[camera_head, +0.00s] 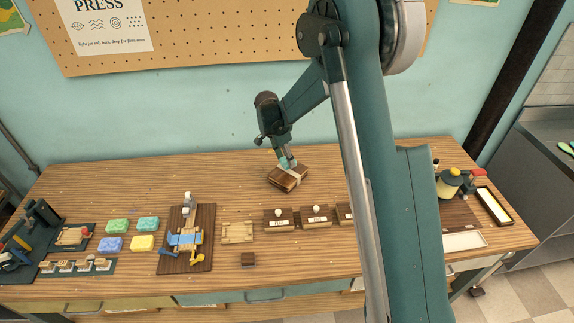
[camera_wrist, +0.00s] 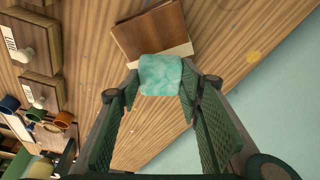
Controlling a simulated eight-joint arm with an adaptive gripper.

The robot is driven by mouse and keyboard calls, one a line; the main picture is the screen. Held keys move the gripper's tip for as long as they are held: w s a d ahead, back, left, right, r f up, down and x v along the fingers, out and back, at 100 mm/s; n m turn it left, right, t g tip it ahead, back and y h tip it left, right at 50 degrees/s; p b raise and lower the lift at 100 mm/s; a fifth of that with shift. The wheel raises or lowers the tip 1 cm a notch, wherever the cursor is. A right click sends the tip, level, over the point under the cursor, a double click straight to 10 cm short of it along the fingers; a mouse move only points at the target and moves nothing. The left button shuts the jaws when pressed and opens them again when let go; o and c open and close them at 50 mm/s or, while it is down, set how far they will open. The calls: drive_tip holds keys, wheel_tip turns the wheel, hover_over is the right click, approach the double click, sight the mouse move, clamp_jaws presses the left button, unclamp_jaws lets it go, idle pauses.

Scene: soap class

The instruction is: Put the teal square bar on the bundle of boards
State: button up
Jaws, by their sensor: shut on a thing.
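My gripper (camera_head: 284,157) is shut on the teal square bar (camera_wrist: 160,74), a marbled block between its two fingers in the wrist view. The bar shows small in the head view (camera_head: 287,163). The bundle of boards (camera_head: 286,181) is a brown stack with a pale band, lying on the table at the back middle. In the wrist view the bundle (camera_wrist: 150,32) is partly hidden behind the bar. The bar is over the bundle's banded side; I cannot tell whether they touch.
Soap bars in green, blue and yellow (camera_head: 142,243) lie at the left. A board with a blue piece (camera_head: 186,238) and a pale wooden tray (camera_head: 237,232) stand nearer the front. Labelled wooden blocks (camera_head: 278,220) stand right of the tray. The table's back left is clear.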

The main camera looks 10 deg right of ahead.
sight(285, 161)
drive_tip(key=shift+f, duration=1.8)
drive_tip(key=shift+f, duration=0.15)
drive_tip(key=o, duration=0.9)
drive_tip(key=v, duration=1.2)
drive_tip(key=shift+r, duration=0.2)
